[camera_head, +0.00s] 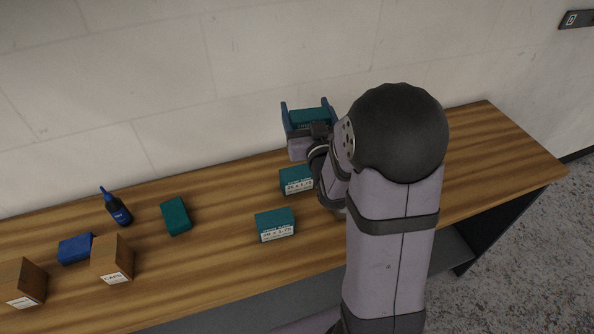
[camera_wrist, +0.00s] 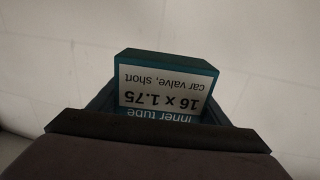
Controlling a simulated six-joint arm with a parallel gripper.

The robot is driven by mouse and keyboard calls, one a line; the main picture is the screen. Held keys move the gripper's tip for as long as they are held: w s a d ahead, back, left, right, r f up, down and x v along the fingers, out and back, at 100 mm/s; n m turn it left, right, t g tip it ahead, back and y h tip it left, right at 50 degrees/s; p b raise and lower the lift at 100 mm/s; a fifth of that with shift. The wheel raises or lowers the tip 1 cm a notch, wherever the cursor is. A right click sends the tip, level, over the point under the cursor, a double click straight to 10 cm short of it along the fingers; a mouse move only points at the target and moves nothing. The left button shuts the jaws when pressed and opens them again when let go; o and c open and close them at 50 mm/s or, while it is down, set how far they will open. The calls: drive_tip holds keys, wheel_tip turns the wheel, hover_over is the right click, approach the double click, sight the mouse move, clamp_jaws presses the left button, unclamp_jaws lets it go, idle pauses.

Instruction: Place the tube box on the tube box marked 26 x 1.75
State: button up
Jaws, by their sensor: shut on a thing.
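My gripper (camera_head: 305,104) is shut on a teal tube box (camera_head: 310,117) and holds it up near the wall, one blue finger on each side. In the wrist view the held tube box (camera_wrist: 170,62) shows a white label, upside down, reading 16 x 1.75, car valve, short. Below my gripper in the head view, a teal tube box (camera_head: 294,174) stands on the bench, its label too small to read surely and its right side close to my arm. Another teal tube box (camera_head: 274,217) stands nearer the front; its label ends in 1.75, first number unclear.
A teal box (camera_head: 176,216) with no readable label lies left of the middle of the wooden bench (camera_head: 215,265). A dark bottle (camera_head: 118,210), a blue box (camera_head: 75,248) and two brown boxes (camera_head: 112,257) (camera_head: 22,284) stand farther left. The bench's right end is clear.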

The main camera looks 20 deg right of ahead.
drive_tip(key=a+f+n+y, duration=0.1)
drive_tip(key=a+f+y, duration=0.1)
drive_tip(key=f, duration=0.6)
drive_tip(key=shift+w+a+n+y+p, duration=0.2)
drive_tip(key=shift+a+n+y+p, duration=0.15)
drive_tip(key=shift+a, duration=0.45)
drive_tip(key=shift+f, duration=0.1)
drive_tip(key=shift+f, duration=1.8)
drive_tip(key=shift+f, duration=0.1)
drive_tip(key=shift+f, duration=0.1)
drive_tip(key=o, duration=1.2)
drive_tip(key=shift+c, duration=0.2)
drive_tip(key=shift+s+r+p, duration=0.1)
drive_tip(key=shift+r+p, duration=0.1)
drive_tip(key=shift+p, duration=0.1)
